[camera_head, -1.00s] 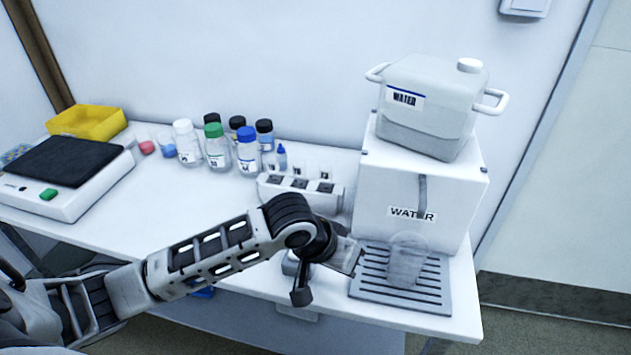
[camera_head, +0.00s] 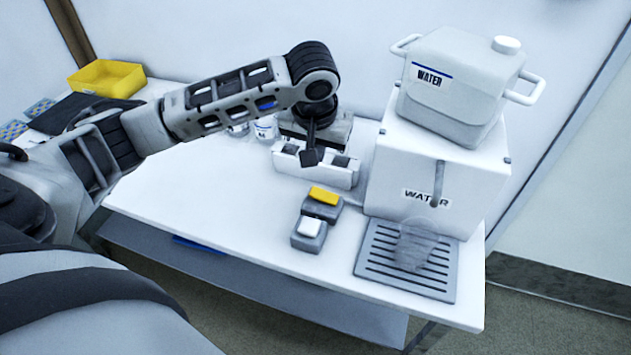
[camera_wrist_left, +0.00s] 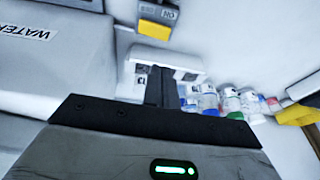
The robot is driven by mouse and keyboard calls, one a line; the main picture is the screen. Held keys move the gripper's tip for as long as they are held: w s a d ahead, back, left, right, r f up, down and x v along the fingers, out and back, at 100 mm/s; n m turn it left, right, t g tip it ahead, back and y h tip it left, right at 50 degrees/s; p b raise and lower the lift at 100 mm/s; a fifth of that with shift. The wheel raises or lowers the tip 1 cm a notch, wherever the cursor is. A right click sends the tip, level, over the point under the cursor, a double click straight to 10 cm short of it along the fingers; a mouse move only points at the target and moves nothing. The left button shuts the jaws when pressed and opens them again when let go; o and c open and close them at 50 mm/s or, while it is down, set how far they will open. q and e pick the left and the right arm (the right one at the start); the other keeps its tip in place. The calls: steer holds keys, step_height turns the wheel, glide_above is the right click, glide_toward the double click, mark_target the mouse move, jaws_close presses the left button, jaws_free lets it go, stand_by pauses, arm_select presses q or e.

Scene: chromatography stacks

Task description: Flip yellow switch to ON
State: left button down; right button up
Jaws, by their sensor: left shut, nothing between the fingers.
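The yellow switch (camera_head: 324,195) sits on a grey block on the table, left of the water dispenser. It also shows at the top of the left wrist view (camera_wrist_left: 155,30), beside small dark labels, one of which seems to read ON. I cannot tell which way the switch is tilted. My left gripper (camera_head: 322,140) is above the rear of the table, beyond the yellow switch and apart from it, over the white rack. My right gripper is not in view.
A second grey block with a white switch (camera_head: 309,228) stands just in front. A white rack (camera_head: 330,174) lies behind. The dispenser (camera_head: 440,165) and its slatted drip tray (camera_head: 380,270) with a clear cup stand right. Bottles (camera_wrist_left: 215,100) stand near the rack. The table's left front is clear.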

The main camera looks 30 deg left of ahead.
mark_target(316, 190)
arm_select(q)
steer(key=x, duration=0.7)
steer(key=s+x, duration=0.1)
steer(key=x, duration=0.3)
steer(key=shift+w+a+f, duration=0.1)
steer(key=shift+a+f, duration=0.05)
steer(key=shift+f, duration=0.55)
